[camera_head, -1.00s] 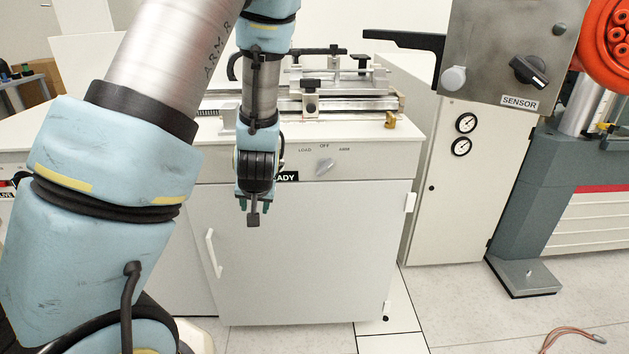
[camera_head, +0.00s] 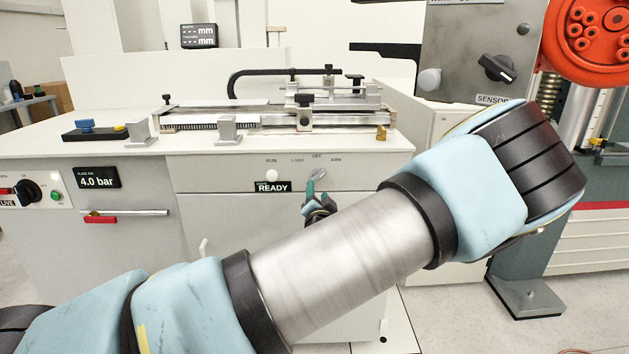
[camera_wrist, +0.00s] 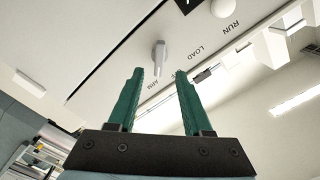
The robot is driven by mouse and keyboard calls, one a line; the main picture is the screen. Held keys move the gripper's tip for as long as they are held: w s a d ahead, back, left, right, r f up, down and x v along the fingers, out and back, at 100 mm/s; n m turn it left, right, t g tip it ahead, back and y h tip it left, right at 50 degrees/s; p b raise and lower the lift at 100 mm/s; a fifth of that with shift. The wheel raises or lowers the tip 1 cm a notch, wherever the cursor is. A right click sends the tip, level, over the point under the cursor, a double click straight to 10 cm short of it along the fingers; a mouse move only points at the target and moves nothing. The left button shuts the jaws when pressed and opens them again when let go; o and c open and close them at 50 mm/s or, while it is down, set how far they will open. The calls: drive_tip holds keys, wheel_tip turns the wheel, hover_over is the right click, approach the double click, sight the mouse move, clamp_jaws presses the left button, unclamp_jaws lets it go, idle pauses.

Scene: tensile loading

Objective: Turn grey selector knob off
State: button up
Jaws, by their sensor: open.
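The grey selector knob (camera_head: 318,174) is on the white cabinet's front panel, below the LOAD, OFF and ARM labels. Its pointer leans up and right, toward ARM. In the wrist view the knob (camera_wrist: 159,52) stands out from the panel, its narrow end toward the ARM label. My gripper (camera_wrist: 158,72) is open, with green fingers either side of the knob's line and the tips just short of it, not visibly touching. In the head view my gripper (camera_head: 310,188) is just below the knob, partly hidden by my arm. The OFF label is mostly hidden by a finger in the wrist view.
A white RUN button (camera_head: 272,175) and a READY display (camera_head: 272,187) are left of the knob. The bench top (camera_head: 100,143) above holds a rail fixture (camera_head: 260,120). A grey SENSOR box (camera_head: 470,50) hangs at the right. A cabinet door handle is below.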

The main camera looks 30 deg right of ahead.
sight(317, 180)
drive_tip(key=p+x, duration=0.1)
drive_tip(key=x, duration=0.7)
drive_tip(key=shift+w+d+f+p, duration=0.15)
drive_tip(key=shift+w+p, duration=0.1)
drive_tip(key=shift+p, duration=0.15)
drive_tip(key=shift+c, duration=0.2)
clamp_jaws()
